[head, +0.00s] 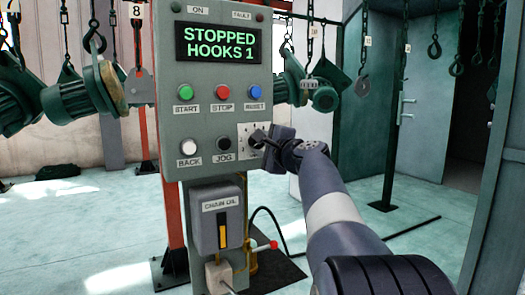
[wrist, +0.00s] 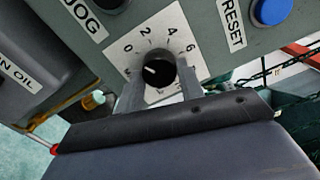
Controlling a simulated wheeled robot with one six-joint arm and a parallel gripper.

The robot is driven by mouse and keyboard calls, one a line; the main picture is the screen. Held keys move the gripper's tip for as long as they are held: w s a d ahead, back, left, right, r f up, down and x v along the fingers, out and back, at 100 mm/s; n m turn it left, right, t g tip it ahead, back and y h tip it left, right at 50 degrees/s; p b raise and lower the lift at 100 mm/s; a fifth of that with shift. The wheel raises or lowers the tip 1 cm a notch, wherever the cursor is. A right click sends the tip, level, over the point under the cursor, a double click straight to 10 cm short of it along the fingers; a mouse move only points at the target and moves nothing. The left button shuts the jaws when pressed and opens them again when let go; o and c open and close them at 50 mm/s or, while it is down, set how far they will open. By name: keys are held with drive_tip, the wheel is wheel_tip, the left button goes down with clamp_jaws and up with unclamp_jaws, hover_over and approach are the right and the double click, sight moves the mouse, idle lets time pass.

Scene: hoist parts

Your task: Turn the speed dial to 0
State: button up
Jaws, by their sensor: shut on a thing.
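The speed dial is a black round knob (wrist: 158,72) on a white square plate (wrist: 125,62) with numbers; 0, 2, 4 and 6 can be read in the wrist view. Its white mark points left and slightly up, roughly toward the 0 side; the exact setting is hard to tell. My gripper (wrist: 160,82) has one finger on each side of the knob and is shut on it. In the head view my gripper (head: 268,143) reaches the number plate (head: 243,130) from the right and hides much of the dial.
The grey control panel (head: 218,84) shows "STOPPED HOOKS 1". A green START button (head: 185,92), red STOP button (head: 222,91) and blue RESET button (head: 254,91) sit above the dial. A black JOG button (head: 223,144) is just left. Hooks and chains hang behind.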

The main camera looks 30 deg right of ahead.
drive_tip(key=shift+n, duration=0.5)
drive_tip(key=o, duration=1)
drive_tip(key=s, duration=1.1)
drive_tip(key=shift+d+b, duration=0.15)
drive_tip(key=shift+b, duration=0.25)
drive_tip(key=shift+w, duration=0.1)
drive_tip(key=w, duration=1)
drive_tip(key=shift+w+a+p, duration=0.2)
drive_tip(key=shift+w+p, duration=0.15)
drive_tip(key=shift+w, duration=0.05)
